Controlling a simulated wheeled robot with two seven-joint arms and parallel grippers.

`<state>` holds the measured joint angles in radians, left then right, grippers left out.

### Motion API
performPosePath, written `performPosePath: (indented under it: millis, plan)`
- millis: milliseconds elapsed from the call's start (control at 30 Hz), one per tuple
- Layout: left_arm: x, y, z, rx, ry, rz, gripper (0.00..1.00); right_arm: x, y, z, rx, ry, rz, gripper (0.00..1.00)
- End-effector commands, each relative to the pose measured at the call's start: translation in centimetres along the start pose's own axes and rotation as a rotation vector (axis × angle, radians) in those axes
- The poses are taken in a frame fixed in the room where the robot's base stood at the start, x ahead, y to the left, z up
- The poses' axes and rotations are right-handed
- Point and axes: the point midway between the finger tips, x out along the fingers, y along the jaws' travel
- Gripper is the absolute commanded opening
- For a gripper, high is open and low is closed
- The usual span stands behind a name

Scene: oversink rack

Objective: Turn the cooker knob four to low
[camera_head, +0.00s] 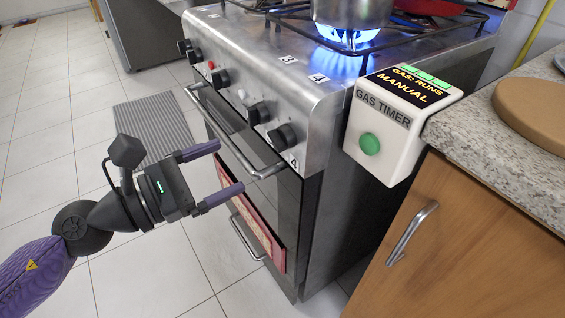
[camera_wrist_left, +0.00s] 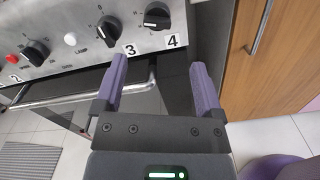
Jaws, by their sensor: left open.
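Cooker knob four (camera_head: 283,137) is a black dial at the right end of the steel front panel, with a "4" label beside it. A tall blue flame (camera_head: 349,38) burns under a steel pot (camera_head: 352,8) at the burner labelled 4. My left gripper (camera_head: 230,166) is open and empty in front of the oven door, apart from the knob. In the left wrist view its fingers (camera_wrist_left: 158,65) point toward the panel below knob four. My right gripper is not seen.
Knob three (camera_head: 258,112) sits left of knob four, with more knobs beyond. An oven handle (camera_head: 235,140) runs below the panel. A white gas timer box (camera_head: 385,130) with a green button stands right of the cooker, beside a counter (camera_head: 490,135). Tiled floor at left is open.

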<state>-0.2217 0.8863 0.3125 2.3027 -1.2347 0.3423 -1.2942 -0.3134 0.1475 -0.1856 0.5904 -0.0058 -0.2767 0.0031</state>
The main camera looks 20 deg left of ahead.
Motion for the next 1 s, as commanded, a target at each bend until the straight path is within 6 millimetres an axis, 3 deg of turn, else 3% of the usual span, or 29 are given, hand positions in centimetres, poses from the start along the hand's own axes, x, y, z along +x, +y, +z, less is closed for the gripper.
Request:
performPosePath:
  millis: [200,500,867,900,1000]
  plan:
    - [3.4,0.6,1.0,0.000,-0.009,0.009,0.88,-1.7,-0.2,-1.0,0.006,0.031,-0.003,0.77]
    - [8.2,0.5,0.5,-0.009,-0.005,0.011,0.88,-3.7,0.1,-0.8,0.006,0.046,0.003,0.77]
    - [9.3,0.2,0.2,-0.010,0.000,0.007,0.88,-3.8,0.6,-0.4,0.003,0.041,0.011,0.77]
    - [9.3,0.3,0.2,-0.010,0.000,0.007,0.86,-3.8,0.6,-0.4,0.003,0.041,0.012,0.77]
    - [9.2,0.3,0.2,-0.010,-0.001,0.007,0.65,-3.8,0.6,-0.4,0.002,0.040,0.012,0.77]
